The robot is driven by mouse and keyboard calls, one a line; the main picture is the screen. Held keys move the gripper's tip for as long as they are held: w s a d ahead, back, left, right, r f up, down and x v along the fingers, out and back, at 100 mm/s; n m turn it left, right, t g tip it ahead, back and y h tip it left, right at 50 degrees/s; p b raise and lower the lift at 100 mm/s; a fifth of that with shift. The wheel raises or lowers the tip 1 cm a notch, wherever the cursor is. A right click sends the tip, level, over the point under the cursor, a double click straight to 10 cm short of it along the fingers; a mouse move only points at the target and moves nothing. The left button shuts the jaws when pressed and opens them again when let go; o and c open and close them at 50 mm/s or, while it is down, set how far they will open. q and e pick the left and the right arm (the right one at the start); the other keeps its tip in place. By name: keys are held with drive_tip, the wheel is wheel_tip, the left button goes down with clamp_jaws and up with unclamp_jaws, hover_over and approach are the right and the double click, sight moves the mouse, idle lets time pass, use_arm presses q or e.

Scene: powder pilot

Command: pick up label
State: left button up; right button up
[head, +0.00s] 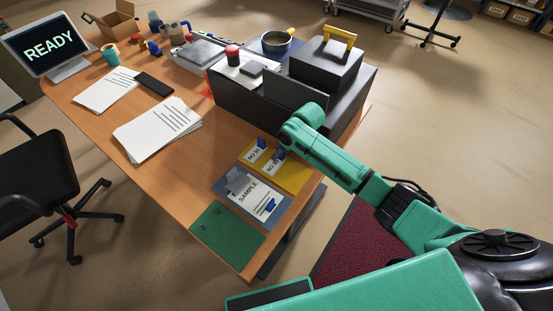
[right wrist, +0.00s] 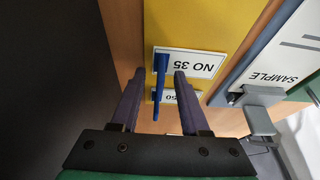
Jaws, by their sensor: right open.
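A white label marked NO 35 (right wrist: 200,64) lies on the yellow mat (right wrist: 210,22) in the right wrist view, with a blue upright tab (right wrist: 160,78). A second label (right wrist: 170,97), partly hidden, lies beyond it. In the head view the two labels, the left one (head: 254,154) and the right one (head: 273,168), lie on the yellow mat (head: 292,181), each with a blue tab. My right gripper (right wrist: 159,74) is open, its fingers on either side of the NO 35 tab, with gaps visible. It hides part of the mat in the head view. My left gripper is not in view.
A blue-grey mat with a SAMPLE card (head: 247,195) and grey piece (head: 237,180) lies beside the yellow mat. A green mat (head: 226,232) is nearer the table corner. A large dark box (head: 240,105) stands behind. Bare wood (head: 200,165) lies left of the mats.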

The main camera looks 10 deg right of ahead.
clamp_jaws()
drive_tip(key=shift+r, duration=0.1)
wheel_tip(320, 180, up, 24)
drive_tip(key=p, duration=0.5)
idle(1.0)
idle(1.0)
